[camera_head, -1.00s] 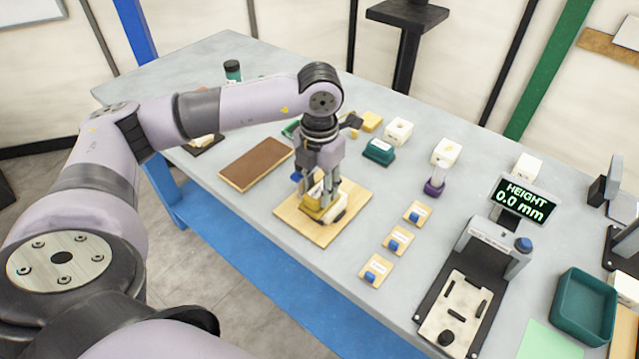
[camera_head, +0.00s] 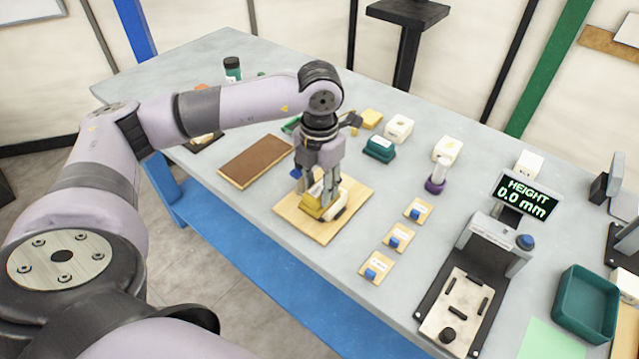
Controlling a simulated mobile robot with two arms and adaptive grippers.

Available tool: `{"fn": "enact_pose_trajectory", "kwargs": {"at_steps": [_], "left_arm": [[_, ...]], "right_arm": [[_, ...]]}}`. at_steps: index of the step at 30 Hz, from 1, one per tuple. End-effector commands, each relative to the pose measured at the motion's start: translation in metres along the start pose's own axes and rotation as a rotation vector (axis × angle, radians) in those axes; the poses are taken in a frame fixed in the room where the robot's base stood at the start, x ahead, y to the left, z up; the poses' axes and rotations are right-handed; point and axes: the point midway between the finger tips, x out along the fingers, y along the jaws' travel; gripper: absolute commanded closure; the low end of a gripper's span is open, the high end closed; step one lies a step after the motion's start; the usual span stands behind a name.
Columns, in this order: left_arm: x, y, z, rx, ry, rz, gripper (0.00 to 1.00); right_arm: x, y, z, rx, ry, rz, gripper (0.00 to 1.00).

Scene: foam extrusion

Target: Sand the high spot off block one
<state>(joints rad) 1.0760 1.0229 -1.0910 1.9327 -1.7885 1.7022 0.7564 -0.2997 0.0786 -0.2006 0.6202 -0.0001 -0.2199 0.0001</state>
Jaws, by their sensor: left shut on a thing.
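My left gripper (camera_head: 322,196) points down over a light wooden board (camera_head: 289,212) on the table. A cream block (camera_head: 341,211) with a dark lower edge shows beside and partly under the yellow piece, on the board. The fingers hide much of both, so I cannot tell how they touch or where the high spot is. The height gauge (camera_head: 482,245) at the right reads 0.0 mm, and its plate holds no block. My right gripper is not in view.
A brown flat pad (camera_head: 256,161) lies left of the board. Cream blocks (camera_head: 398,128) stand behind, one on a green holder (camera_head: 379,149). Several small tagged wooden pieces (camera_head: 398,239) lie to the right. A teal tray (camera_head: 584,306) stands at the far right.

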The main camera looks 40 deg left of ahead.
Motion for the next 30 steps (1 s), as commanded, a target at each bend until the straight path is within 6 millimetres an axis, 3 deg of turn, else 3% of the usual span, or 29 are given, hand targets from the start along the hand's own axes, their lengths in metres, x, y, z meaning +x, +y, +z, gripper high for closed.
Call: {"fn": "enact_pose_trajectory", "kwargs": {"at_steps": [13,30], "left_arm": [[0.005,0.0,0.002,0.0,-0.001,0.0,0.98],[0.005,0.0,0.032,-0.001,-0.002,-0.001,0.98]], "right_arm": [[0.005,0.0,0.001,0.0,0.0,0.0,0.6],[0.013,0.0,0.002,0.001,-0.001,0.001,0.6]]}}
